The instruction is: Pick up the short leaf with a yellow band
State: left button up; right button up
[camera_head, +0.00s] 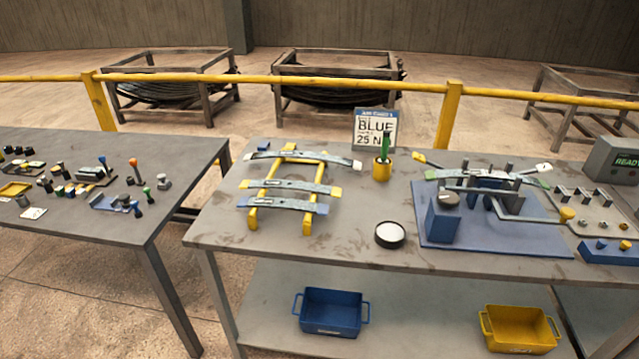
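A yellow rack (253,217) stands on the left half of the main table and carries three slightly curved grey metal leaves, one behind another. The middle leaf (290,186) has a yellow band at its right end and looks the shortest. The front leaf (280,204) has a blue band at its right end. The back leaf (300,157) is the longest, with a pale right end. All three lie across the rack's rails. Neither of my grippers is in view.
A blue fixture (443,220) holding another leaf stands right of the rack. A round pot (390,235), a yellow cup (382,170) and a "BLUE 25 N" sign (375,128) stand between. Blue (331,312) and yellow (519,328) bins sit on the lower shelf.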

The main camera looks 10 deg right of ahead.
aim_at(300, 186)
jog(key=z, duration=1.4)
jog(key=u, duration=1.4)
jog(key=z, duration=1.25)
jog(key=i+j+u, duration=0.2)
jog(key=i+u, duration=0.2)
jog(key=k, duration=0.05)
